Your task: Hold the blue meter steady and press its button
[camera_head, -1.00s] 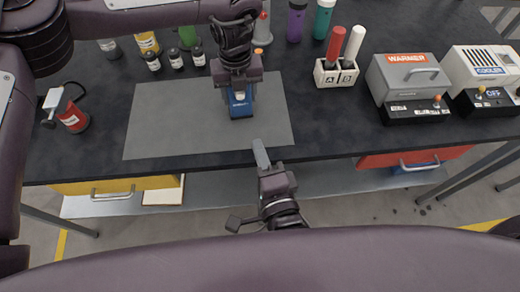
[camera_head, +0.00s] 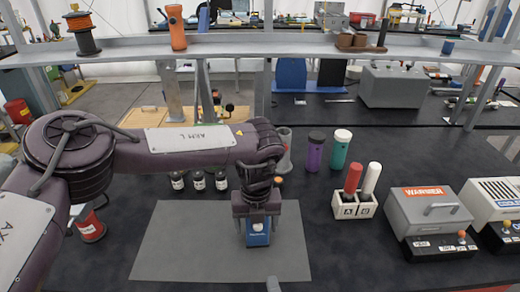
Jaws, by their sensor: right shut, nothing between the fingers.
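The blue meter (camera_head: 257,238) stands on the grey mat (camera_head: 180,245), with its front face and a pale round spot showing. My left gripper (camera_head: 257,216) reaches down from above and is shut on the upper part of the meter, which hides the meter's top. The button cannot be made out clearly. Only the tip of my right gripper (camera_head: 272,285) shows at the bottom edge of the view, in front of the meter and apart from it. It is shut and empty.
Small dark bottles (camera_head: 199,180) stand behind the mat. A red can (camera_head: 91,228) is at left. A white holder (camera_head: 353,206) with red and white sticks, the warmer (camera_head: 428,212) and the cooler (camera_head: 492,203) stand at right. A shelf rail (camera_head: 280,43) crosses behind.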

